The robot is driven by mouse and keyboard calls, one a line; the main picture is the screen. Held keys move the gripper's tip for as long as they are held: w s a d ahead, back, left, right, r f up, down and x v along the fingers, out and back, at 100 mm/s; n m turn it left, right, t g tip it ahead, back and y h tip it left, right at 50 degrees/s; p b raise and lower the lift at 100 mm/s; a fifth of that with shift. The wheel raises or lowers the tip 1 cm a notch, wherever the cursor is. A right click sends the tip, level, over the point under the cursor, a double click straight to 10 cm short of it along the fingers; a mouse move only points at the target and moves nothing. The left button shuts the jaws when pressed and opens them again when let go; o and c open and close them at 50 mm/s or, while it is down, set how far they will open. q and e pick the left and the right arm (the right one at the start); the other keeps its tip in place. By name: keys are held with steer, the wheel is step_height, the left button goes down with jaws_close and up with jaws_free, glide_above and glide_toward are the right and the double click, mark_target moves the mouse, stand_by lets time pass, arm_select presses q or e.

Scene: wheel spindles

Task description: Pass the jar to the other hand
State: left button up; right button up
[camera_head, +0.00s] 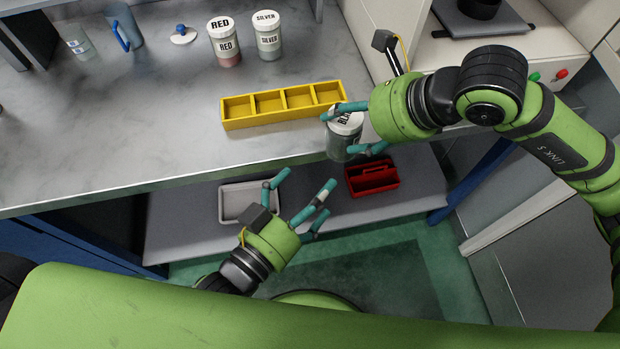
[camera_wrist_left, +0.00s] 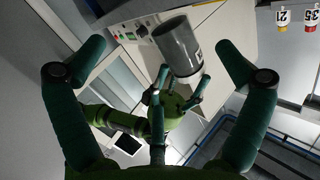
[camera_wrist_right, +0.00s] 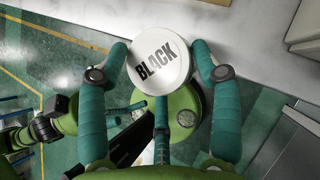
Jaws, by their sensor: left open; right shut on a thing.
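The jar (camera_head: 342,142) has a white lid marked BLACK and a grey, see-through body. My right gripper (camera_head: 346,131) is shut on it and holds it upright near the front edge of the worktop. In the right wrist view the lid (camera_wrist_right: 159,63) sits between the fingers of my right gripper (camera_wrist_right: 160,80). My left gripper (camera_head: 301,194) is open and empty, lower and to the left of the jar, apart from it. In the left wrist view the jar (camera_wrist_left: 178,46) shows beyond the open fingers of my left gripper (camera_wrist_left: 160,75).
A yellow four-slot tray, several slots wide (camera_head: 283,121), lies on the worktop (camera_head: 130,140) left of the jar. RED (camera_head: 226,47) and SILVER (camera_head: 268,42) jars stand behind. A red tray (camera_head: 374,192) and a grey tray (camera_head: 232,214) lie on the lower shelf.

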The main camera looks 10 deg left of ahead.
mark_target(344, 145)
arm_select(q)
step_height(344, 145, up, 4)
steer(key=t, duration=0.1)
steer(key=shift+h, duration=0.4)
steer(key=x, duration=1.1)
steer(key=shift+w+d, duration=0.15)
steer(key=shift+d, duration=0.05)
steer(key=shift+r, duration=0.1)
steer(key=shift+c, duration=0.4)
steer(key=c, duration=1.2)
steer(key=shift+c, duration=0.2)
arm_select(e)
steer(key=o, duration=1.4)
